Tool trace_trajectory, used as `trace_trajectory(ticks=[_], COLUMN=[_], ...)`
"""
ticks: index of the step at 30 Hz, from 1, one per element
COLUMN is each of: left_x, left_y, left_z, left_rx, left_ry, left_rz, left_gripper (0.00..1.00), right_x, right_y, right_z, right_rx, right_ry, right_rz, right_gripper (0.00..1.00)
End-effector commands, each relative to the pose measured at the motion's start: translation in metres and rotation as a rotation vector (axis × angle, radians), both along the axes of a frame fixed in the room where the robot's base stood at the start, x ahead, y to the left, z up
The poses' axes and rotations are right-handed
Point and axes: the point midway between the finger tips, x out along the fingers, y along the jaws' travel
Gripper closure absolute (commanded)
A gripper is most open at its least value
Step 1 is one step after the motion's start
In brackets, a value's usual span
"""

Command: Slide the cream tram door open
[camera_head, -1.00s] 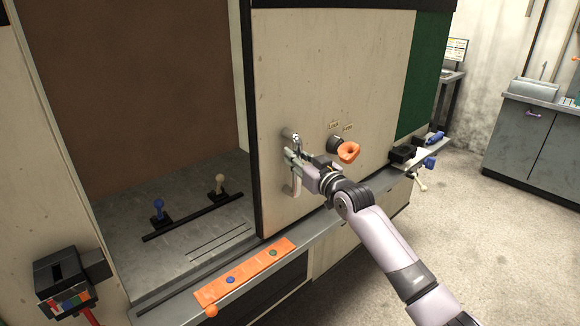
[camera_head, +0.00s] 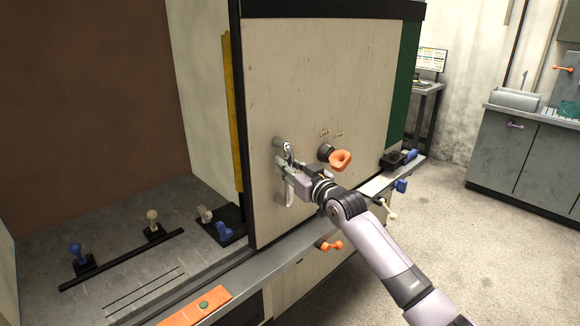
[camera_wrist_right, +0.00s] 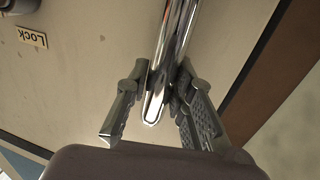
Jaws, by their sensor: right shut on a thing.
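The cream tram door (camera_head: 310,80) stands partly slid to the right, with a wide opening into the tram at its left. A vertical metal handle (camera_head: 288,172) sits near the door's left edge. My right gripper (camera_head: 286,171) is shut on this handle. In the right wrist view the shiny handle bar (camera_wrist_right: 170,62) runs between the two fingers of my right gripper (camera_wrist_right: 155,108). An orange knob (camera_head: 341,160) with small labels above it is right of the handle. A "Lock" label (camera_wrist_right: 32,37) also shows in the wrist view. My left gripper is not in view.
Inside the tram are a blue-knobbed lever (camera_head: 76,250), a cream-knobbed lever (camera_head: 153,218) and a black tray (camera_head: 222,224) with a blue part. An orange strip (camera_head: 196,306) lies on the sill. A grey cabinet (camera_head: 520,150) stands right; the floor (camera_head: 440,215) between is clear.

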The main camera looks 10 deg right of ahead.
Motion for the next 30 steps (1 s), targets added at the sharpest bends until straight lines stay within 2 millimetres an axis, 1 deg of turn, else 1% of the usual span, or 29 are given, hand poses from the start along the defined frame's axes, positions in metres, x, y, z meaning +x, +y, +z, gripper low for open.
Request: trace_trajectory(ticks=[13, 14, 15, 23, 30], left_x=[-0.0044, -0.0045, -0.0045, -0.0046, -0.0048], left_y=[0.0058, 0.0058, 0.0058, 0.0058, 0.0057], left_z=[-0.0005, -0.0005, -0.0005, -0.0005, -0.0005], left_rx=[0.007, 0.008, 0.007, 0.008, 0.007], left_ry=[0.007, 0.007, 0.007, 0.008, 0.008], left_rz=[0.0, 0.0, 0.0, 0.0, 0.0], left_gripper=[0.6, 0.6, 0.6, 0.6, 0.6], right_x=[-0.0009, -0.0009, -0.0009, -0.0006, -0.0006], right_y=[0.0024, 0.0024, 0.0025, 0.0019, 0.0015], right_z=[-0.0033, -0.0034, -0.0035, -0.0028, -0.0025], right_rx=[-0.001, -0.001, -0.002, -0.001, -0.001], right_ry=[0.007, 0.007, 0.008, 0.006, 0.005], right_rz=[0.004, 0.004, 0.004, 0.003, 0.002], right_gripper=[1.0, 0.78, 0.75, 0.57, 0.57])
